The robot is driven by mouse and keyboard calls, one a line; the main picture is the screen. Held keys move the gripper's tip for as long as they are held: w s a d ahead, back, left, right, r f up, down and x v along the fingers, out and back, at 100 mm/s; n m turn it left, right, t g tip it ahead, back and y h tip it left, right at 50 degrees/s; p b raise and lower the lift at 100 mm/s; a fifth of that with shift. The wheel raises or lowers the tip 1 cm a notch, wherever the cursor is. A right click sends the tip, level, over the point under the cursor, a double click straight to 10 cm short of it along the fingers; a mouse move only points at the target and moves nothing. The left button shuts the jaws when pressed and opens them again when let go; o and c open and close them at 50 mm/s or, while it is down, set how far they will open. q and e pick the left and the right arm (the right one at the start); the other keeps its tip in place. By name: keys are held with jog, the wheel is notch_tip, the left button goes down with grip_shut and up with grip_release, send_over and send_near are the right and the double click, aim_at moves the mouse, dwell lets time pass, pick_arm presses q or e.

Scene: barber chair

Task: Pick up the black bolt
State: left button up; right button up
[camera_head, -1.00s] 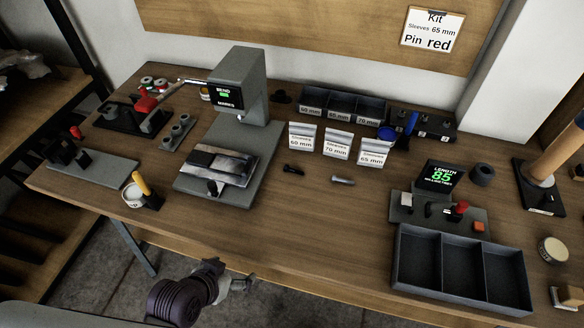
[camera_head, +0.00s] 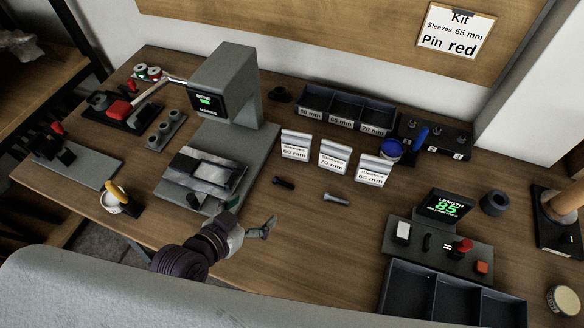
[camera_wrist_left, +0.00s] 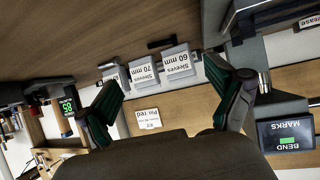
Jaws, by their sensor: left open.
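The black bolt (camera_head: 284,183) lies on the wooden bench, in front of the 60 mm sleeves packet. It also shows as a dark bar in the left wrist view (camera_wrist_left: 160,43), beyond the gap between my fingers. A silver bolt (camera_head: 336,199) lies to its right. My left gripper (camera_head: 256,230) is over the front part of the bench, nearer to me than the black bolt and apart from it. Its two fingers are spread and empty in the left wrist view (camera_wrist_left: 165,72). My right gripper is not in view.
The grey bending press (camera_head: 235,90) stands left of the black bolt. Sleeve packets (camera_head: 333,157) stand behind it, with a compartment bin (camera_head: 345,106) further back. The length gauge (camera_head: 440,230) and a dark tray (camera_head: 450,290) are at right. The bench around the bolts is clear.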

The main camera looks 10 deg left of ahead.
pick_arm(q)
jog(key=shift+r+x, duration=0.2)
jog(key=shift+x, duration=1)
send_near(284, 184)
jog(key=x, duration=0.3)
jog(key=shift+f, duration=0.2)
jog(key=shift+w+d+f+p, duration=0.1)
jog(key=shift+w+d+p, duration=0.1)
jog(key=shift+w+p, duration=0.2)
jog(key=x, duration=0.4)
jog(key=shift+w+p, duration=0.3)
jog(key=shift+w, duration=0.2)
jog(key=shift+s, duration=0.1)
jog(key=shift+c, duration=0.9)
jog(key=c, duration=1.1)
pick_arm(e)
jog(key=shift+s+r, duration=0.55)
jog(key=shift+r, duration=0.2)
